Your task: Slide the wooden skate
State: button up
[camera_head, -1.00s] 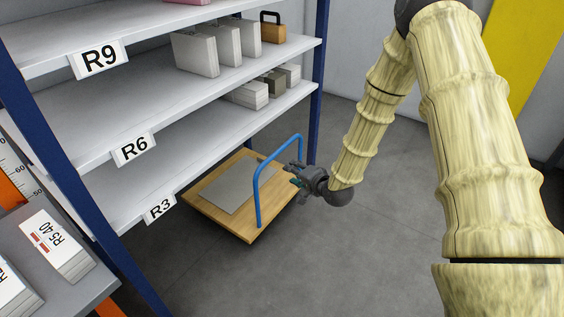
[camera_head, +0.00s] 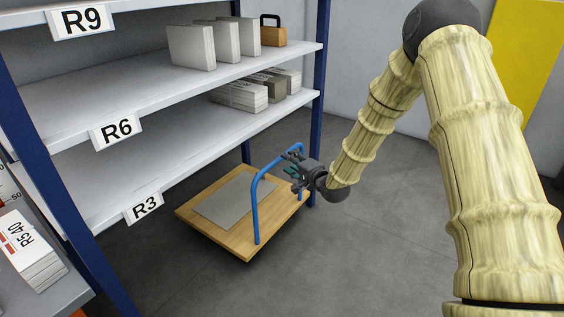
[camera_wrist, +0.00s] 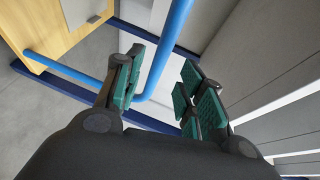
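The wooden skate (camera_head: 244,241) is a flat, low board on the floor with a grey sheet (camera_head: 234,198) on top. It sits partly under the shelf rack, and its board also shows at the upper left of the wrist view (camera_wrist: 62,22). A blue tube handle (camera_head: 256,208) rises from its right side. My gripper (camera_head: 292,170) is at the handle's upper right part. In the wrist view the gripper (camera_wrist: 160,92) is open, with green pads apart. The blue handle (camera_wrist: 170,50) passes between the fingers, with a visible gap to the right pads.
The shelf rack (camera_head: 180,117) stands at the left, with its blue post (camera_head: 318,100) close behind my gripper. Several paper stacks and a brown box (camera_head: 272,36) sit on the shelves. The grey floor (camera_head: 380,240) right of the skate is clear.

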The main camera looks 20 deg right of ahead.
jog(key=b+x, duration=0.2)
jog(key=x, duration=0.4)
jog(key=shift+f, duration=0.15)
jog(key=shift+w+a+b, duration=0.1)
jog(key=shift+w+b, duration=0.25)
grip_shut()
